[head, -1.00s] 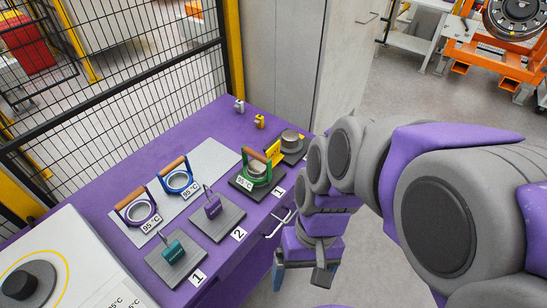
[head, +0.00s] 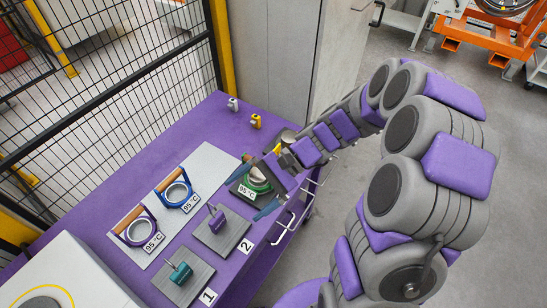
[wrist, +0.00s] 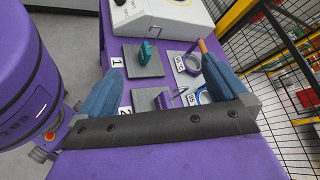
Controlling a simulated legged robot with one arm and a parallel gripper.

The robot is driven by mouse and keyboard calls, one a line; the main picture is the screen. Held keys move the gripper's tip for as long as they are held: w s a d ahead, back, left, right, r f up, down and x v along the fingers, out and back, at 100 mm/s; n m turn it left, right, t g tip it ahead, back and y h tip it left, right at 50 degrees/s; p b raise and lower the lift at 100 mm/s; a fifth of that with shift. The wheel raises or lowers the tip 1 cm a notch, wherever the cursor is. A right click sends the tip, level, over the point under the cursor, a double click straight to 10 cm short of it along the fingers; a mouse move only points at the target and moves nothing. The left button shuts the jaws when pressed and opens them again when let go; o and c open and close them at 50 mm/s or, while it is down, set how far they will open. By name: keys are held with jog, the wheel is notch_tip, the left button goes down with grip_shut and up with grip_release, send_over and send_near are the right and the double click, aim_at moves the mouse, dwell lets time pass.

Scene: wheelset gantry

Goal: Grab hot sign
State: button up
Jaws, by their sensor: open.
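Blue (head: 177,190) and purple (head: 134,226) ring tools lie on a grey plate. Small grey (head: 233,104) and yellow (head: 256,121) pieces stand behind. A mesh fence (head: 100,80) borders the bench.

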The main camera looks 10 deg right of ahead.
jog(key=w+d+f+m+t+y+p, duration=0.1)
jog(key=w+d+f+m+t+y, duration=0.3)
jog(key=w, duration=0.3)
jog(key=w+d+f+m+t+y+p, duration=0.1)
jog(key=w+d+f+m+t+p, duration=0.1)
jog(key=w+d+m+t, duration=0.25)
jog(key=w+d+f+m+t+h+p, duration=0.1)
jog(key=w+d+f+m+t+h, duration=0.2)
jog(key=d+f+m, duration=0.4)
jog(key=w+d+f+m+t+h+p, duration=0.15)
jog(key=d+f+m+t, duration=0.25)
jog(key=d+f+t, duration=0.4)
jog(key=w+a+b, duration=0.1)
jog(key=w+a, duration=0.1)
jog(key=a, duration=0.1)
jog(key=w+a+g, duration=0.1)
jog(key=w+a, duration=0.2)
jog(key=w+a+f+g+b, duration=0.1)
jog(key=w+a, duration=0.2)
jog(key=shift+g+b, duration=0.25)
jog(key=shift+b, duration=0.1)
jog(key=shift+r+b+x, duration=0.15)
jog(key=shift+b+x, duration=0.2)
jog(key=shift+x, duration=1.25)
jog(key=shift+r+b+x, duration=0.15)
jog(key=shift+b+x, duration=0.2)
jog(key=shift+x, duration=1.25)
jog(key=shift+w+d, duration=0.1)
jog(key=shift+w, duration=0.05)
jog(key=shift+c, duration=0.3)
